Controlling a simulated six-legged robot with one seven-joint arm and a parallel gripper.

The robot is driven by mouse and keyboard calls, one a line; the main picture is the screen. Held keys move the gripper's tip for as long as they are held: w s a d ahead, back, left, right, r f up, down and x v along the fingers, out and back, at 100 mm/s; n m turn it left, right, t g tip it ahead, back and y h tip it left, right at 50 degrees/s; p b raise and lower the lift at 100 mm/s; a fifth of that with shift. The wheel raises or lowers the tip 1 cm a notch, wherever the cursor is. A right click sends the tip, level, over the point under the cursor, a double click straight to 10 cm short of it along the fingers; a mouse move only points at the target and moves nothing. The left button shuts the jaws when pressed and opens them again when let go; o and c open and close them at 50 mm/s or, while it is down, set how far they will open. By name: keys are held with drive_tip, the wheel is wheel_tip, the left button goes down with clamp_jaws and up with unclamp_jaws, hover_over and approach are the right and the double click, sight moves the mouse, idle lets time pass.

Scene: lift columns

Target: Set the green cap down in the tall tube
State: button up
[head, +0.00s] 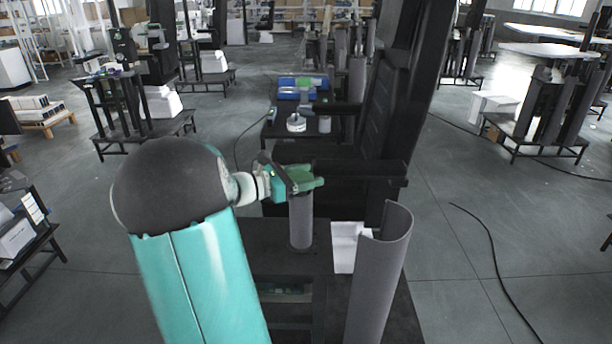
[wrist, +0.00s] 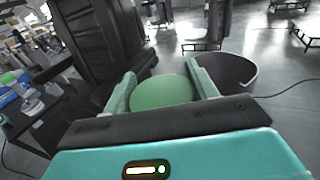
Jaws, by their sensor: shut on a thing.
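My gripper (head: 304,180) is shut on the green cap (wrist: 162,92), which shows as a rounded green top between the two pale green fingers in the wrist view. In the head view the fingers largely hide the cap. The gripper is directly above a shorter grey tube (head: 301,222) in that picture; I cannot tell whether the cap touches it. The tall tube (head: 376,285) is grey, upright and open at the top, to the right of the gripper and nearer the camera. Its curved rim also shows right of the fingers in the wrist view (wrist: 240,68).
A thick black column (head: 395,110) rises just behind and right of the gripper, with a dark horizontal arm (head: 350,170) close by. A white box (head: 346,245) lies between the two tubes. A farther bench holds blue bins (head: 297,92). Black cables lie on the floor at right.

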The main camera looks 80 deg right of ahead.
drive_tip(key=shift+f, duration=0.5)
idle(0.8)
drive_tip(key=o, duration=1.2)
drive_tip(key=shift+o, duration=0.2)
drive_tip(key=shift+r, duration=0.15)
drive_tip(key=shift+r, duration=3.35)
